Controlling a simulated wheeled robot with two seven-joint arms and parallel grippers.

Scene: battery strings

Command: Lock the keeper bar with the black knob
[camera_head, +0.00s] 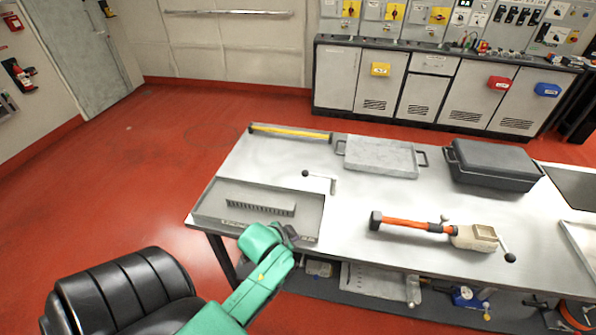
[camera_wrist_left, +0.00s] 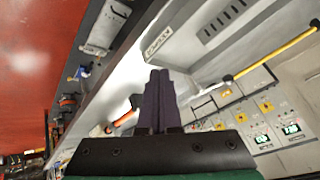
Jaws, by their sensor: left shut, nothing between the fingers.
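A thin metal bar (camera_head: 327,178) with a black knob (camera_head: 305,173) at its left end is on the grey table, just behind the shallow tray (camera_head: 205,205). It looks like the keeper bar; whether it is locked I cannot tell. My left gripper (camera_head: 291,236) is at the tray's front right corner, in front of the knob and apart from it. In the left wrist view its dark fingers (camera_wrist_left: 158,100) are together with nothing between them. My right gripper is not in view.
A grey toothed strip (camera_head: 262,207) lies in the tray. A yellow bar (camera_head: 290,132) lies along the back edge. A grey lidded tray (camera_head: 380,159) and a black case (camera_head: 492,163) stand behind.

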